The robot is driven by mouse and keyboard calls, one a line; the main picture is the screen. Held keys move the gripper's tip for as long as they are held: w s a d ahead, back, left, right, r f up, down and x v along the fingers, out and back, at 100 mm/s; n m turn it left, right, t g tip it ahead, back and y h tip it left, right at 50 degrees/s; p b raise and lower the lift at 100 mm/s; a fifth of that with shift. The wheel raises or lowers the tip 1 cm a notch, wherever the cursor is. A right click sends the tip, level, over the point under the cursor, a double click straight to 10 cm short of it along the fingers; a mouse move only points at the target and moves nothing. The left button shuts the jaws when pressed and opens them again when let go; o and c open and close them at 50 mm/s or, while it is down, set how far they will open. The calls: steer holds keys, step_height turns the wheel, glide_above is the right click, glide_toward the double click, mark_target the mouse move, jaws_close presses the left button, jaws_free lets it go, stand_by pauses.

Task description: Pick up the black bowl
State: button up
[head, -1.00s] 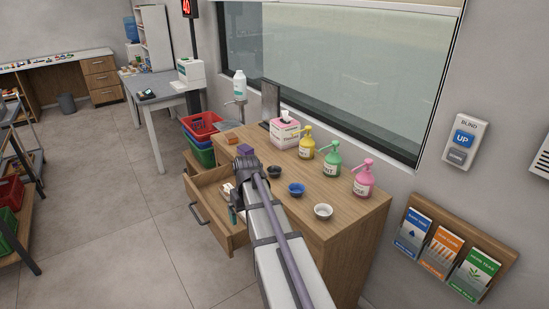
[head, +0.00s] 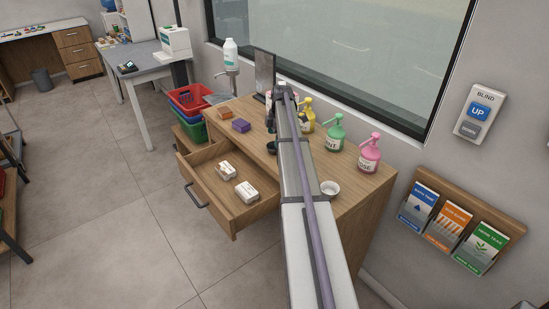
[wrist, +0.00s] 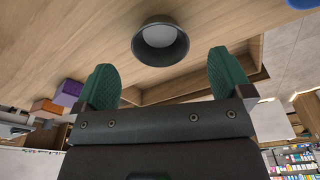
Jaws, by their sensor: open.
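The black bowl (wrist: 160,47) stands on the wooden counter, its pale round inside facing the wrist camera. In the head view the bowl (head: 271,148) is partly hidden beside my arm. My gripper (wrist: 162,62) is open and empty, with green pads on its two fingers. In the wrist view the bowl lies just beyond the fingertips, roughly centred between them and apart from both. In the head view my arm covers much of the gripper.
An open drawer (head: 213,207) with white boxes juts out below the counter. A white bowl (head: 330,188), green pump bottle (head: 335,133) and pink pump bottle (head: 369,155) stand right of my arm. A blue bowl (wrist: 302,3) shows at the wrist view's edge. A purple box (head: 241,126) lies left.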

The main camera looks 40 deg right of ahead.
steer(key=shift+f, duration=0.1)
steer(key=f+b, duration=0.5)
steer(key=shift+w+a+f, duration=0.1)
steer(key=shift+a+f, duration=0.05)
steer(key=shift+a, duration=0.15)
steer(key=shift+r, duration=0.25)
steer(key=c, duration=1)
